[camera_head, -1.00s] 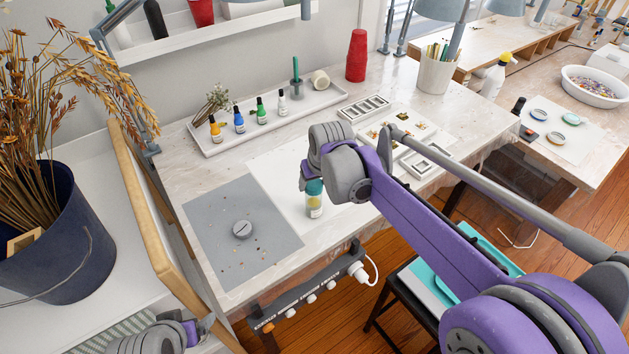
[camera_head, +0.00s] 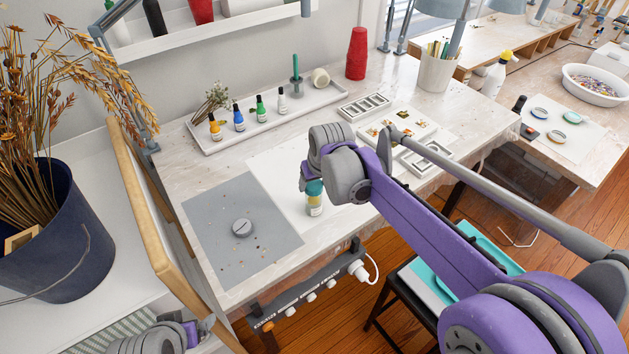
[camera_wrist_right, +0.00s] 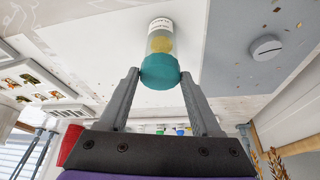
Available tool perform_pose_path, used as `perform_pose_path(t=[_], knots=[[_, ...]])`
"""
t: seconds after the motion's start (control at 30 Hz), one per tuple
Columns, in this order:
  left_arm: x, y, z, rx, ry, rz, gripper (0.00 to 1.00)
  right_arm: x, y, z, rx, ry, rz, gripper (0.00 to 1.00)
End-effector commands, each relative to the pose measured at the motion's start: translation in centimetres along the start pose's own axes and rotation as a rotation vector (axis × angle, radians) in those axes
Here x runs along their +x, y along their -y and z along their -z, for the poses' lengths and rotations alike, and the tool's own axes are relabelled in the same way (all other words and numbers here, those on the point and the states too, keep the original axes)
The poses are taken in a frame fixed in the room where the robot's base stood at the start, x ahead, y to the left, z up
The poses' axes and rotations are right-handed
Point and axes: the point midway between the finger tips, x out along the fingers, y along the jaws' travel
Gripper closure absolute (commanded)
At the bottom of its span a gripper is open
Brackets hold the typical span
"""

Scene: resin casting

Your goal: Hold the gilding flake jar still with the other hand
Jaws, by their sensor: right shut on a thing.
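The gilding flake jar (camera_head: 315,199) is a clear jar with a teal lid, a white label and yellow contents. It stands near the front edge of the table in the head view. My right gripper (camera_wrist_right: 159,78) is shut on the jar's teal lid, one finger on each side; the jar also shows in the right wrist view (camera_wrist_right: 160,46). In the head view my right wrist hides part of the grip. My left arm shows at the bottom left of the head view, but its fingers are not in sight.
A grey mat (camera_head: 216,218) with a grey round disc (camera_head: 242,228) and scattered flakes lies left of the jar. A white tray (camera_head: 205,148) with several small bottles stands behind. White moulds (camera_head: 425,160) lie to the right. A dark blue bucket (camera_head: 45,255) with dried stalks is far left.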

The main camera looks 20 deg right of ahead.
Motion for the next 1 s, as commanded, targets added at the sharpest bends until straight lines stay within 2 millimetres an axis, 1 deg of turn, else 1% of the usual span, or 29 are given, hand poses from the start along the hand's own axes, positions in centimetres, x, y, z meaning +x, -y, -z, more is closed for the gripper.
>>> perform_pose_path(t=[0.1, 0.23, 0.27, 0.3, 0.43, 0.47, 0.67, 0.77, 0.87, 1.0], knots=[[0.2, 0.0, -0.2, 0.000, 0.002, 0.000, 0.10, 0.3, 0.0, -0.1, 0.000, 0.000, 0.000, 0.87], [0.1, 0.0, -0.1, 0.000, 0.001, 0.000, 0.10, 0.2, 0.0, -0.1, 0.000, 0.000, 0.000, 0.87], [0.1, 0.0, -0.1, 0.000, 0.001, 0.000, 0.10, 0.2, 0.0, -0.1, 0.000, 0.000, 0.000, 0.33], [0.1, 0.0, -0.1, 0.000, 0.001, 0.000, 0.10, 0.2, 0.0, -0.1, 0.000, 0.000, 0.000, 0.26], [0.1, 0.0, -0.1, 0.000, 0.001, 0.000, 0.10, 0.2, 0.0, -0.1, 0.000, 0.000, 0.000, 0.03], [0.1, 0.0, -0.1, 0.000, 0.001, 0.000, 0.10, 0.2, 0.0, -0.1, 0.000, 0.000, 0.000, 0.00], [0.1, 0.0, -0.1, 0.000, 0.001, 0.000, 0.10, 0.2, 0.0, -0.1, 0.000, 0.000, 0.000, 0.00], [0.1, 0.0, -0.1, 0.000, 0.001, 0.000, 0.10, -0.2, 0.0, -0.1, 0.000, 0.000, 0.000, 0.00], [0.0, 0.0, 0.0, 0.000, 0.000, 0.000, 0.10, -1.5, 0.0, -0.1, 0.000, 0.000, 0.000, 0.00], [-0.2, 0.0, 0.2, 0.000, -0.002, 0.000, 0.10, -4.3, 0.0, 0.0, 0.000, 0.000, 0.000, 0.00]])
